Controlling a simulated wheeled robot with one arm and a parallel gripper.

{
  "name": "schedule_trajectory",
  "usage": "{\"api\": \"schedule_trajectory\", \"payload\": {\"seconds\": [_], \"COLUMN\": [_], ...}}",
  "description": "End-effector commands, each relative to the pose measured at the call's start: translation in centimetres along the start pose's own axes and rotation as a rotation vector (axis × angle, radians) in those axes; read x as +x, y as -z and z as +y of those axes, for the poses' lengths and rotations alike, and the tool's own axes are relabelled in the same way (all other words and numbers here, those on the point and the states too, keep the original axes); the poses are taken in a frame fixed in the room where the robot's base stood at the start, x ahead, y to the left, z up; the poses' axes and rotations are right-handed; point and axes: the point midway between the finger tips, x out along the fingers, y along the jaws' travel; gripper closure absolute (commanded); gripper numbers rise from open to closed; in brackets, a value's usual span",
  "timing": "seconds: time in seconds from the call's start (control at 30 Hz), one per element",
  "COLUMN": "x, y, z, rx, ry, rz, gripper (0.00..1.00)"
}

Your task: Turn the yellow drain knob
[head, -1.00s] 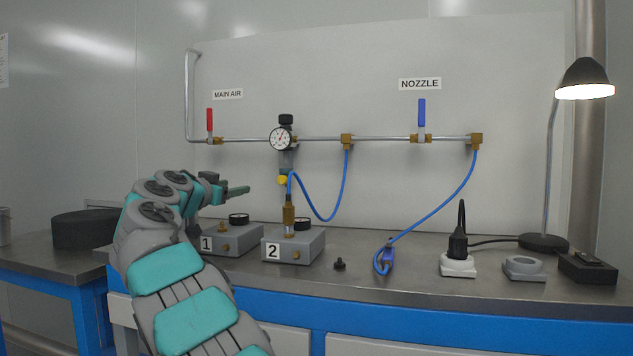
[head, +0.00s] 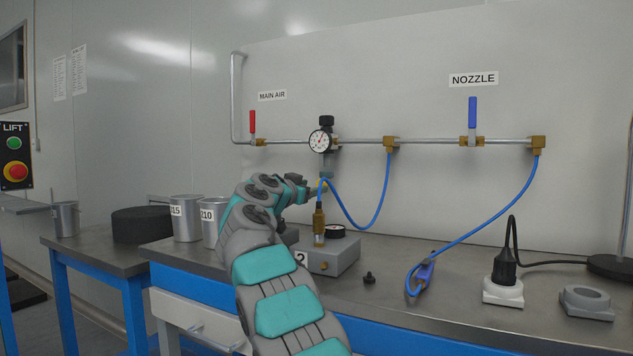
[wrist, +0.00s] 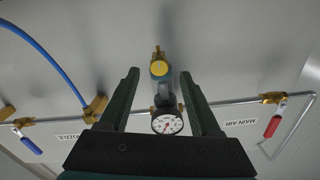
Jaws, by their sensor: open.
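The yellow drain knob (wrist: 159,68) hangs under the regulator with the round gauge (wrist: 167,122). In the wrist view it appears between my two open fingers, near the tips, with space on both sides. My gripper (wrist: 159,74) is open and empty. I cannot tell whether its fingertips reach as far as the knob.
A blue hose (head: 378,205) loops close to the knob. Box 2 (head: 335,260) with a brass fitting (head: 319,225) stands below. A red-handled valve (head: 252,123) is at left and a blue-handled one (head: 472,115) at right. Metal cups (head: 186,220) stand behind my arm.

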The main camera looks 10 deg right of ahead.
Motion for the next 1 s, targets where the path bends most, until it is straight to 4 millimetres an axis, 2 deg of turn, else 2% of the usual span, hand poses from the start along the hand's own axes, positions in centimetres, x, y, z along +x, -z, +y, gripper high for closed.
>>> {"api": "schedule_trajectory", "payload": {"seconds": [0.1,0.2,0.53,1.0], "x": [1.6,2.3,2.8,2.8], "y": [0.4,0.4,0.1,0.1], "z": [0.0,0.0,0.1,0.1], "rx": [0.002,0.002,0.001,0.001], "ry": [-0.002,-0.001,-0.001,-0.001], "rz": [-0.001,0.001,0.001,0.001], "gripper": [0.36,0.36,0.36,0.89]}}
